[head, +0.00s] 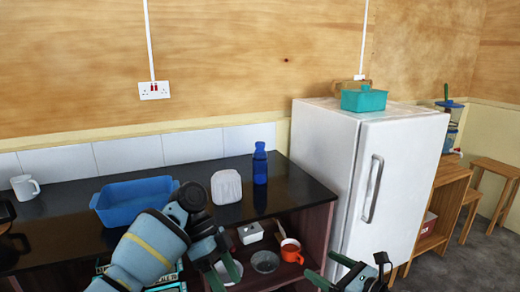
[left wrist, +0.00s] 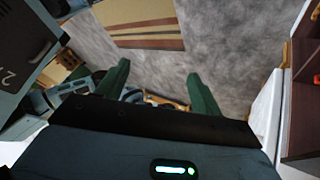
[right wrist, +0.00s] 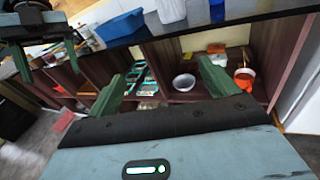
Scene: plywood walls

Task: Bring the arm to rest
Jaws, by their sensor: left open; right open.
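My left arm comes in from the left in the head view, in front of the counter. Its gripper (head: 224,270) hangs at the counter's front edge, partly hidden by its own links. In the left wrist view its green fingers (left wrist: 160,85) are apart with nothing between them, above grey floor. My right gripper (head: 348,272) shows at the bottom of the head view, in front of the fridge. In the right wrist view its fingers (right wrist: 158,82) are apart and empty, facing the shelves under the counter.
The dark counter (head: 290,190) carries a blue tub (head: 125,205), a white jug (head: 226,187), a blue bottle (head: 260,163) and a white mug (head: 25,187). An orange mug (head: 291,251) and a bowl (head: 265,262) are on the shelf below. A white fridge (head: 325,150) stands right.

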